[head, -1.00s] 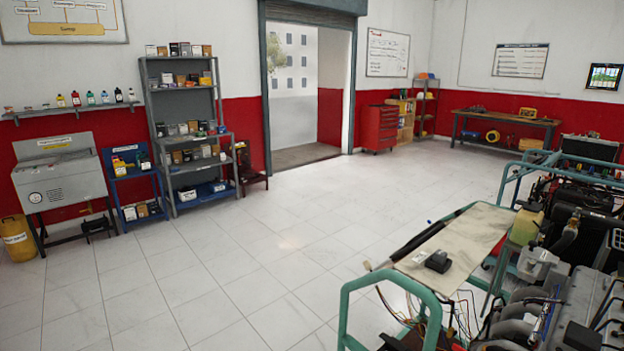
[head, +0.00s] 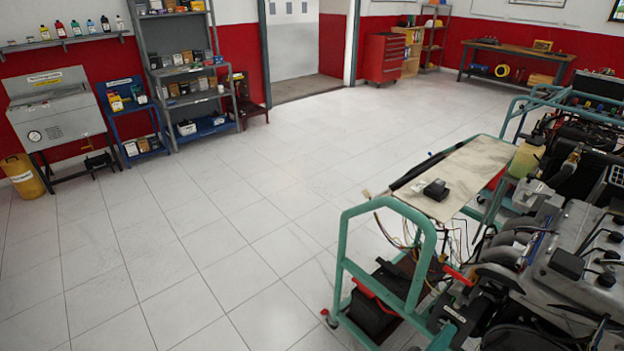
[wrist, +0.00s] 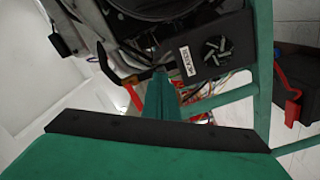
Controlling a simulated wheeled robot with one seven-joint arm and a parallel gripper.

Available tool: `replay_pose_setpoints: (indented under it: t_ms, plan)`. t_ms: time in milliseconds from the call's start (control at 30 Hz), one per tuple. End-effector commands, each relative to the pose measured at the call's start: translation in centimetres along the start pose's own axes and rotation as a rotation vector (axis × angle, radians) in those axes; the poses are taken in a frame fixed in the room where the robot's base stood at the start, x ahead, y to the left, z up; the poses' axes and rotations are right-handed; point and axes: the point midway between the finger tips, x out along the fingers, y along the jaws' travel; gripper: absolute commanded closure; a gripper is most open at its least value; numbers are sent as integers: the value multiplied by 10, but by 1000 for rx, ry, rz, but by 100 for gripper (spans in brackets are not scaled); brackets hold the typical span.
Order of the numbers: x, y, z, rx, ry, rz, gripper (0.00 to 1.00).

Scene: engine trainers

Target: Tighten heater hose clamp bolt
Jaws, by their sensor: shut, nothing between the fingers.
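An engine trainer (head: 580,240), a grey engine on a teal tube frame (head: 342,240), fills the right of the head view. I cannot make out a heater hose clamp or its bolt in either view. My gripper (wrist: 161,78) shows in the wrist view, with its teal fingers together and empty below a dark engine part. A black box (wrist: 232,42) with a white label and a fan-like grille is just beyond the fingertips to the right. A red part (wrist: 133,94) lies to their left. My gripper does not show in the head view.
A beige board (head: 462,175) on the frame carries a small black box (head: 436,189). A black battery (head: 372,312) sits low in the frame; loose wires hang above it. A teal frame tube (wrist: 263,75) stands right of my gripper. The tiled floor (head: 200,240) at left is clear.

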Motion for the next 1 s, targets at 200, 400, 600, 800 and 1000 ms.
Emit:
replay_pose_setpoints:
  t_ms: [200,400,600,800,1000]
  plan:
    - [16,2,0,-2,-4,7,100]
    - [40,3,0,-2,-4,7,100]
    - [60,2,0,-3,-4,6,100]
    - [70,2,0,-2,-3,5,100]
    - [72,2,0,-2,-3,5,100]
